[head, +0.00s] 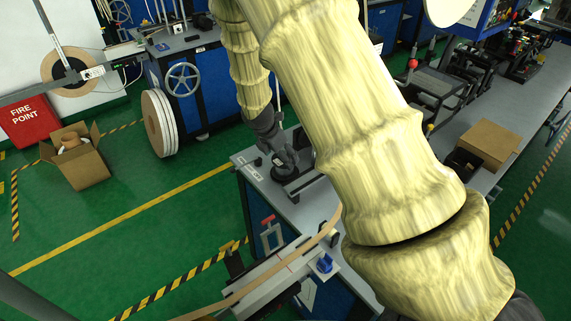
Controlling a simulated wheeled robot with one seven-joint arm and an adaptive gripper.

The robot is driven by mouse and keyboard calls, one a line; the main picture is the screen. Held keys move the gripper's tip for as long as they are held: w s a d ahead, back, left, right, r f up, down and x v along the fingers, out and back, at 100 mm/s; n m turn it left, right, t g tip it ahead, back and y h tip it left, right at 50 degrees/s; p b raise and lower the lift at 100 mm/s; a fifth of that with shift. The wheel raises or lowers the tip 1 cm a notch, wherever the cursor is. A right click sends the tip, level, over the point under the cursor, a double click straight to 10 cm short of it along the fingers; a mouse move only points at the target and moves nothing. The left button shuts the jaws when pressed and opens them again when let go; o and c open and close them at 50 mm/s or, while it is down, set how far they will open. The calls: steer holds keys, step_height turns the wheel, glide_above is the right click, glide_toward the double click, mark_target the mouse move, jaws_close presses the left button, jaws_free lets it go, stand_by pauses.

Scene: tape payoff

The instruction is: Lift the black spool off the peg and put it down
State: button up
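My gripper (284,163) is small and dark in the head view, pointing down over the grey bench top at the picture's middle. A dark round shape (279,173) at its fingertips may be the black spool, but it blends with the dark fingers. I cannot tell whether the fingers are open or closed around it. No peg can be made out there. My pale-sleeved arm covers the bench to the right of the gripper.
The grey bench (245,157) carries a small dark piece (258,161) left of my gripper. A tape guide (270,281) with a tan strip lies in front. An open carton (78,160) and large reels (158,123) stand on the left. A brown box (489,143) sits on the right bench.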

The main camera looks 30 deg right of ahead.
mark_target(280, 171)
steer(key=shift+s+d+f, duration=0.1)
steer(key=shift+f, duration=0.05)
steer(key=shift+p+x, duration=0.75)
steer(key=shift+x, duration=2)
steer(key=c, duration=0.9)
